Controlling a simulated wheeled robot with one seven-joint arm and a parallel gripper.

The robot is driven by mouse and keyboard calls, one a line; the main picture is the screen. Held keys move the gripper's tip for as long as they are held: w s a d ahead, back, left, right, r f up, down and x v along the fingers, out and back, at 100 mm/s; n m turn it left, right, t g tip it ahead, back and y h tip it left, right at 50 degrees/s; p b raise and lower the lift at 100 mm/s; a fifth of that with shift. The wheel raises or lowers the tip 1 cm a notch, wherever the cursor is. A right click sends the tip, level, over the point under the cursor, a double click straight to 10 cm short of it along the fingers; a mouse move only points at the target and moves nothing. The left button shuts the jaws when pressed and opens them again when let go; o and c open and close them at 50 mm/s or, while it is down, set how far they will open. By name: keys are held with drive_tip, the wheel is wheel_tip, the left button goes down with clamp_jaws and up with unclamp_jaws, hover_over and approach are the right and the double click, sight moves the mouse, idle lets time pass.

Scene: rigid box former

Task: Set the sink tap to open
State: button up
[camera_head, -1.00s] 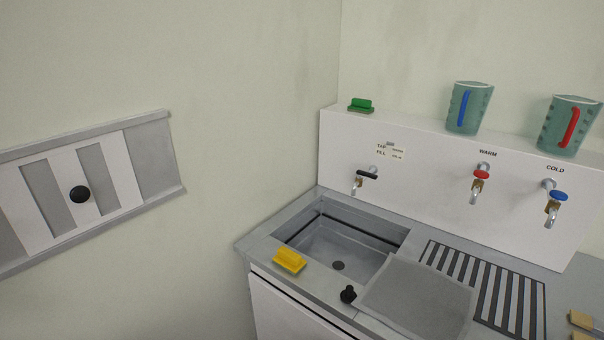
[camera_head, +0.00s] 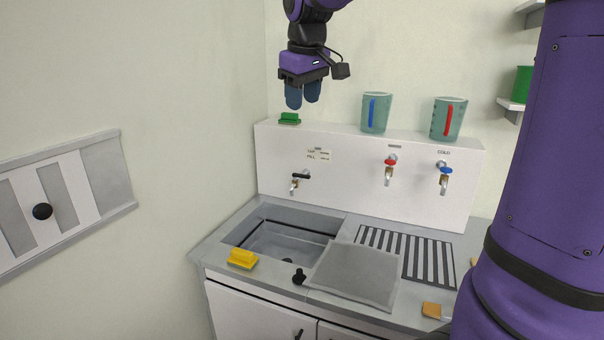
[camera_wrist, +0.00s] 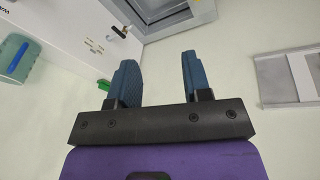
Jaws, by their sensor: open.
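The sink tap (camera_head: 298,183), with a black lever handle, comes out of the white back panel above the sink basin (camera_head: 285,242). The tap also shows at the top of the wrist view (camera_wrist: 119,32), beyond my fingers and a little to their left. Its black lever points sideways to the right in the head view. No water shows at its spout. My gripper (camera_head: 303,96) is high above the panel ledge, with its blue fingers pointing down. In the wrist view my gripper (camera_wrist: 157,68) is open, with nothing between its fingers. It is well apart from the tap.
A red-handled tap (camera_head: 390,168) and a blue-handled tap (camera_head: 444,176) stand to the right. A green block (camera_head: 289,119) and two jugs (camera_head: 375,112) (camera_head: 448,118) stand on the ledge. A yellow block (camera_head: 242,259) and grey cover (camera_head: 353,273) lie by the basin.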

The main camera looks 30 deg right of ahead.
drive_tip(key=w+d+f+n, duration=0.1)
drive_tip(key=w+d+f, duration=0.15)
drive_tip(key=w, duration=0.85)
drive_tip(key=n+g+y, duration=0.1)
drive_tip(key=n+g, duration=0.2)
hover_over(304, 175)
wheel_tip(304, 175, down, 20)
wheel_tip(304, 175, down, 11)
drive_tip(key=shift+w+f, duration=0.1)
clamp_jaws()
